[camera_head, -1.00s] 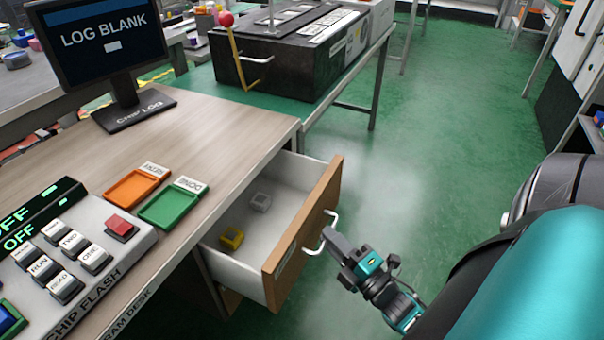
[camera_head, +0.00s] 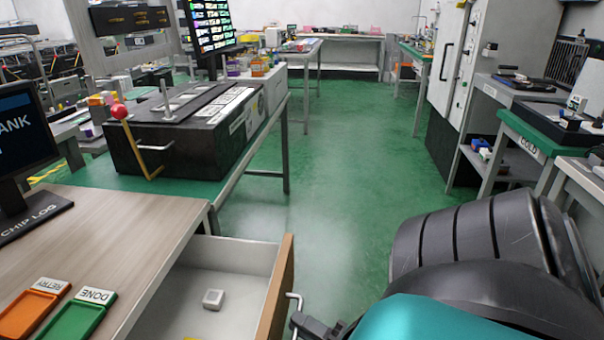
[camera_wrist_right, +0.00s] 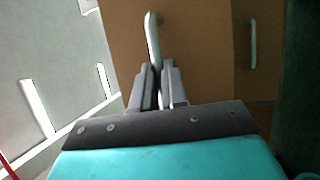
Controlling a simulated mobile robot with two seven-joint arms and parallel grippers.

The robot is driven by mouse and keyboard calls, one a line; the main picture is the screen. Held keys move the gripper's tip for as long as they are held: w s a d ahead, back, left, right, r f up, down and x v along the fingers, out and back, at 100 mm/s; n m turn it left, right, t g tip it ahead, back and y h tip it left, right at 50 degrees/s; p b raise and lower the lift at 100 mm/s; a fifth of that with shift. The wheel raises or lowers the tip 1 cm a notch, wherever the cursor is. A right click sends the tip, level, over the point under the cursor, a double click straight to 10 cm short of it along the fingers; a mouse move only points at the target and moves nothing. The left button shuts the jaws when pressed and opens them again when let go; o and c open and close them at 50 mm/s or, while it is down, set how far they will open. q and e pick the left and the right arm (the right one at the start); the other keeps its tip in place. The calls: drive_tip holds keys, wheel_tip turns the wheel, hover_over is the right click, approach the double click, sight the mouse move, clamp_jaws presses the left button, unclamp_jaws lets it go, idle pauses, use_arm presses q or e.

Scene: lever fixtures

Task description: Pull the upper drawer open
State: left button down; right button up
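The upper drawer stands open from the wooden desk, its white inside showing and its wooden front (camera_head: 275,290) at the right. A pale small block (camera_head: 213,299) lies in it. Its metal handle (camera_head: 296,299) is on the outer face and also shows in the right wrist view (camera_wrist_right: 152,38). My right gripper (camera_head: 304,322) is at this handle; in the right wrist view its two fingers (camera_wrist_right: 158,80) are close on either side of the bar. A second handle (camera_wrist_right: 252,45) on a neighbouring front is apart from the fingers. My left gripper is not in view.
The desk (camera_head: 110,235) carries an orange tray (camera_head: 22,312), a green tray (camera_head: 75,322) and a monitor (camera_head: 25,140). A black box (camera_head: 180,140) with a red-knobbed lever (camera_head: 119,111) stands behind. Green floor (camera_head: 335,200) beyond the drawer is clear; benches stand at the right.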

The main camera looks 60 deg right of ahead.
drive_tip(key=o, duration=0.5)
drive_tip(key=shift+c, duration=0.2)
drive_tip(key=s+f, duration=0.2)
drive_tip(key=s, duration=1)
drive_tip(key=shift+s, duration=0.4)
drive_tip(key=shift+a+f, duration=0.1)
